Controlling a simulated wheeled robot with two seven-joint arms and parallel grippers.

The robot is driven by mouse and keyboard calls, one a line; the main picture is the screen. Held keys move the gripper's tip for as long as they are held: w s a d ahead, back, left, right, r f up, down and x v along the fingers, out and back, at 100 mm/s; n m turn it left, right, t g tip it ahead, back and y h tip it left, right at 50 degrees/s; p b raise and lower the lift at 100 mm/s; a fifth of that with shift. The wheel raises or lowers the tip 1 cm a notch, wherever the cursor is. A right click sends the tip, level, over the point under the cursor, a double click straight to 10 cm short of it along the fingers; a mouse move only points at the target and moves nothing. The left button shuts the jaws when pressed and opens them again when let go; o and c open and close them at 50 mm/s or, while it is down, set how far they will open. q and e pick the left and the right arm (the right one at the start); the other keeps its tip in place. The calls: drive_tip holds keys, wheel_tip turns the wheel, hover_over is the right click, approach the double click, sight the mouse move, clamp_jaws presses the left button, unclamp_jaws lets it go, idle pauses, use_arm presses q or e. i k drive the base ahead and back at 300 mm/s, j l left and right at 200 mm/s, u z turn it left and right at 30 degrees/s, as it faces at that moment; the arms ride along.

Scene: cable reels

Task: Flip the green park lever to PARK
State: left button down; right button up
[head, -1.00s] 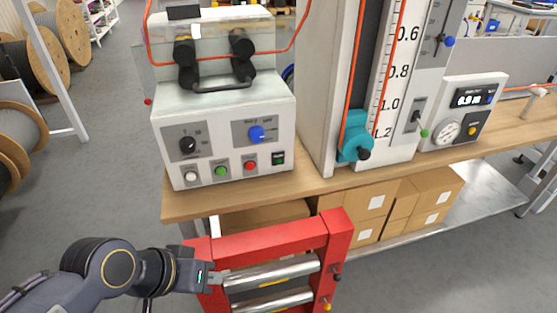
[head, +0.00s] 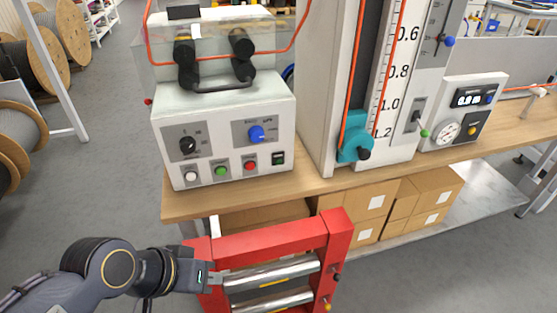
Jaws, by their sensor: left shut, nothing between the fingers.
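The green park lever (head: 424,133) is a small green ball knob at the lower right of the tall grey column, below a dark switch plate (head: 415,114). The knob sits low, at the plate's bottom end; any PARK marking is too small to read. My left gripper (head: 217,278) is shut and empty, beside the upper left of the red roller frame, far to the left of and below the lever. Whether its fingertips touch the frame is unclear. My right gripper is out of view.
The red frame (head: 270,241) with metal rollers stands before the wooden bench (head: 310,185). A grey control box (head: 225,115) stands on the bench at left. A teal block (head: 354,140) is on the column scale; a gauge box (head: 463,110) is right of the lever.

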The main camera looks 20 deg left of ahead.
sight(424, 133)
drive_tip(key=i+l+z, duration=0.7)
drive_tip(key=i, duration=0.05)
